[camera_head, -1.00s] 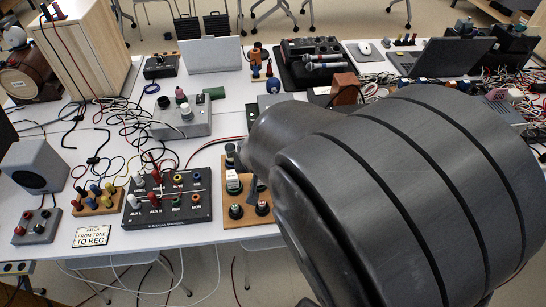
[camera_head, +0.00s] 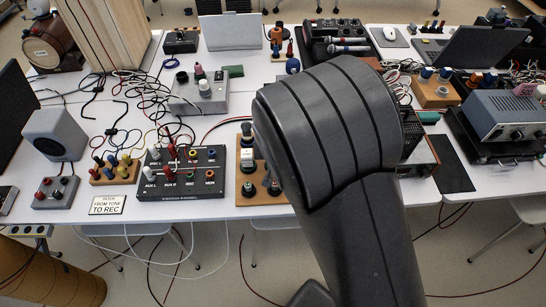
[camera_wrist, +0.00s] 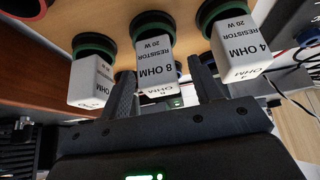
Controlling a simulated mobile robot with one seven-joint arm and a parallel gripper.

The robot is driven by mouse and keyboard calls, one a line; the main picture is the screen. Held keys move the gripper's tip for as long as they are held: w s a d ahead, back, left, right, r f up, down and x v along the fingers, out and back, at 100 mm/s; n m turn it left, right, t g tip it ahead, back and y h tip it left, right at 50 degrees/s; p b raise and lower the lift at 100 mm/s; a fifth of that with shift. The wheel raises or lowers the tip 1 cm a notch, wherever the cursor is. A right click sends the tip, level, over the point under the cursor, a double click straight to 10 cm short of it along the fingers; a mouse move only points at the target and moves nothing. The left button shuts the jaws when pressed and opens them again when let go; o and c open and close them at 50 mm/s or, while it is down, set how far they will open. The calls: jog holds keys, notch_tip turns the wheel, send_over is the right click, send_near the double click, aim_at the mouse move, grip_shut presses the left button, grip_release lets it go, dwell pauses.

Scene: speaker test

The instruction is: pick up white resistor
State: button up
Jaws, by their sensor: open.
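Three white block resistors show in the wrist view, each on a round black and green mount on a wooden board (camera_wrist: 140,22). The middle one (camera_wrist: 155,62) reads 8 OHM. The right one (camera_wrist: 240,48) reads 4 OHM. The left one (camera_wrist: 92,80) has its label mostly out of sight. My gripper (camera_wrist: 160,75) is open, one dark finger on each side of the 8 ohm resistor; whether they touch it I cannot tell. In the head view a white block (camera_head: 247,154) shows on the board (camera_head: 262,196); my arm hides my gripper there.
A black patch panel (camera_head: 181,180) stands left of the board, with a sign (camera_head: 107,205) near the front table edge. Loose cables run behind the panel. A grey box (camera_head: 198,100) stands farther back. An amplifier-like box (camera_head: 505,118) is at the right.

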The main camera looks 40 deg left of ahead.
jog(key=shift+f, duration=0.1)
jog(key=c, duration=1)
jog(key=shift+c, duration=0.4)
